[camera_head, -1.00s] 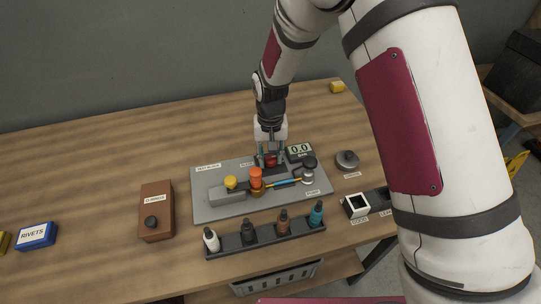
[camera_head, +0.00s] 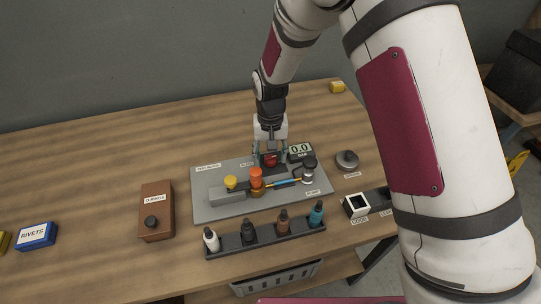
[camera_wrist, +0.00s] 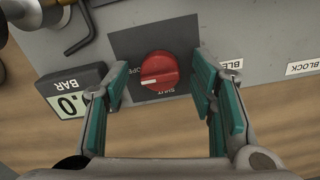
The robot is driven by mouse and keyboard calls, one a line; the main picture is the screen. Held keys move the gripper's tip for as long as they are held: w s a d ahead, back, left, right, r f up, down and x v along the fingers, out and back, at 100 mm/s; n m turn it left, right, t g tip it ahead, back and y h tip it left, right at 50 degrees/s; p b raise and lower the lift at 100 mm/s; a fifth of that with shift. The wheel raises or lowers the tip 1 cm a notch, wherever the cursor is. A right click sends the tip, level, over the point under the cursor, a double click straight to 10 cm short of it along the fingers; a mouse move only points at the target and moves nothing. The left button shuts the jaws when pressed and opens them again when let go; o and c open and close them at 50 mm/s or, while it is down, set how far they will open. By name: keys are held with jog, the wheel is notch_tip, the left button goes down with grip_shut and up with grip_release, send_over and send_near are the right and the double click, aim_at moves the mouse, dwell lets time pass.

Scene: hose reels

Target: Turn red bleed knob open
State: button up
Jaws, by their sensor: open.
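The red bleed knob (camera_wrist: 159,71) sits on a dark square plate (camera_wrist: 130,42) on the grey test block board (camera_head: 213,208). In the wrist view a white mark on the knob points left, toward a partly hidden label ending in "OPE"; a "SHUT" label is by its lower edge. In the head view the knob (camera_head: 270,160) shows just below my gripper (camera_head: 269,153). My gripper (camera_wrist: 163,88) is open, with one teal-padded finger on each side of the knob. Gaps show between the pads and the knob, so it is not gripped.
A gauge reading 0.0 BAR (camera_head: 300,150) stands right beside the knob. Yellow (camera_head: 231,183) and orange (camera_head: 256,178) caps and a blue-handled tool (camera_head: 287,183) are in front. A rack of several bottles (camera_head: 262,240) lines the table's front. The table's left rear is clear.

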aim_at(271, 157)
notch_tip(271, 157, up, 12)
jog(key=shift+f, duration=0.15)
dwell(0.6)
jog(key=s+d+r+t, duration=0.1)
jog(key=s+d+r, duration=0.45)
jog(key=r, duration=0.25)
jog(key=s+d+r+t, duration=0.2)
jog(key=s+d+r, duration=0.2)
jog(key=d+r, duration=0.3)
jog(key=s+d+r+t, duration=0.1)
jog(key=s+d, duration=0.3)
jog(key=s, duration=0.4)
jog(key=s+d+r+t, duration=0.1)
jog(key=s+d+r, duration=0.2)
jog(key=s, duration=0.5)
jog(key=shift+d+r+m, duration=0.35)
jog(key=shift+r+m, duration=0.05)
jog(key=shift+r, duration=0.2)
